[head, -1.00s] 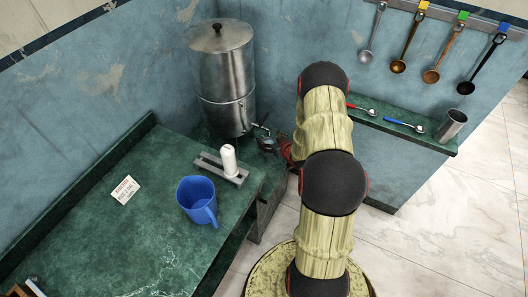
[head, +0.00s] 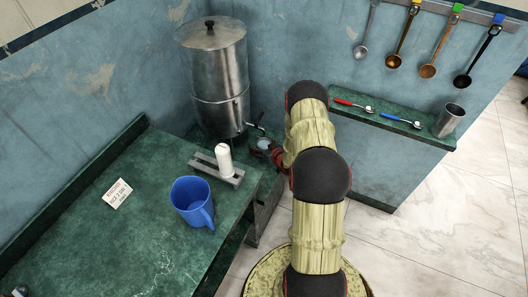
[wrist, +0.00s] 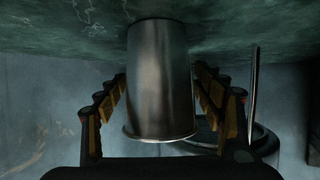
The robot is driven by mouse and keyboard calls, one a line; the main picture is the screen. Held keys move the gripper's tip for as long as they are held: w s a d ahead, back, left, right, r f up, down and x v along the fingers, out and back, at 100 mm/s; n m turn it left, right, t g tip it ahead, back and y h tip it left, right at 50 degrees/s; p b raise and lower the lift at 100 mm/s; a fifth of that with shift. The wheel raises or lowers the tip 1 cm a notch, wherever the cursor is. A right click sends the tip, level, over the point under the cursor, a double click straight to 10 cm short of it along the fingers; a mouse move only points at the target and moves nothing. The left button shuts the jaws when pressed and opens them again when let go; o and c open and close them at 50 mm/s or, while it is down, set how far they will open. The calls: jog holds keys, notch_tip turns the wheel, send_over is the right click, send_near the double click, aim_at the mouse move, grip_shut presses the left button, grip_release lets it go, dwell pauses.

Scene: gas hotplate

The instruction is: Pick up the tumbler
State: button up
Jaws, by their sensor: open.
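A plain metal tumbler (wrist: 160,90) stands on green stone and fills the middle of the wrist view, which is upside down, with its rim towards the picture bottom. My gripper (wrist: 160,76) is open, one finger on each side of the tumbler, with no clear grip on it. In the head view, my gripper (head: 263,149) is small and partly hidden by my arm, beside the metal urn's tap. The tumbler cannot be told clearly there.
A tall metal urn (head: 215,80) stands close behind my gripper. A similar metal cup (head: 450,120) and two spoons lie on the right shelf (head: 390,118).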

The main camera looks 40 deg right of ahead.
jog(key=shift+w+d+f, duration=0.1)
jog(key=shift+w+f, duration=0.15)
jog(key=shift+w, duration=0.15)
jog(key=shift+c, duration=0.9)
jog(key=shift+r, duration=0.1)
jog(key=c, duration=1.5)
grip_shut()
